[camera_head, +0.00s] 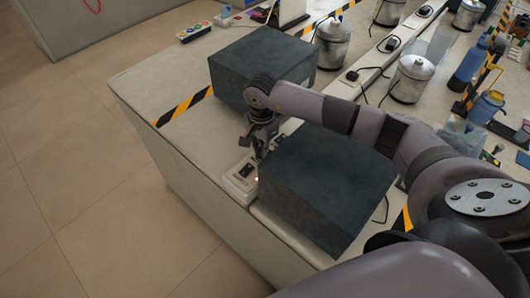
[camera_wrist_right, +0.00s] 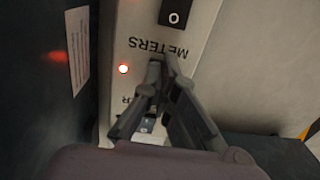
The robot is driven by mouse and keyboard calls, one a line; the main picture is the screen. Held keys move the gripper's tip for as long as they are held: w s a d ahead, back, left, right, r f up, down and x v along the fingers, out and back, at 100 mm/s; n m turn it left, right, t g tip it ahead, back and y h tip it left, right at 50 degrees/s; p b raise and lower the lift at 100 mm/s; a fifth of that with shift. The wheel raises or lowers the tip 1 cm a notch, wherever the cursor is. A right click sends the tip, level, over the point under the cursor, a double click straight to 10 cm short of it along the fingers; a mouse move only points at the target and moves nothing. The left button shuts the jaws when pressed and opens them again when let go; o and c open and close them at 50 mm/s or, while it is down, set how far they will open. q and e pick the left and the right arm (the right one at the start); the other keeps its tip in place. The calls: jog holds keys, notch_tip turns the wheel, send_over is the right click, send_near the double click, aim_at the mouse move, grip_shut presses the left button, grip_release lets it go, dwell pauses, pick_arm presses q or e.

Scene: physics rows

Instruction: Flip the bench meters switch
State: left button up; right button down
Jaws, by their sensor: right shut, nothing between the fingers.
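The white switch panel (camera_head: 240,180) sits at the end of the bench between two dark boxes. In the right wrist view, the panel (camera_wrist_right: 135,35) shows upside-down lettering reading "METERS" and a lit red lamp. Another switch (camera_wrist_right: 147,124) is partly hidden behind my fingers. In the wrist view, the gripper's tips (camera_wrist_right: 163,66) lie over the panel beside the lettering; contact cannot be told. My left gripper is not in view.
One dark box (camera_head: 325,185) stands close right of the panel, under my right arm. Another dark box (camera_head: 262,65) stands behind the gripper. Metal canisters (camera_head: 333,43) and a power strip (camera_head: 380,60) are farther back. Bare bench top lies left of the panel.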

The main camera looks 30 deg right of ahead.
jog(key=shift+s+f, duration=0.1)
jog(key=shift+r+p, duration=0.55)
jog(key=shift+r, duration=0.25)
jog(key=shift+r+p, duration=1.2)
jog(key=shift+r, duration=1.45)
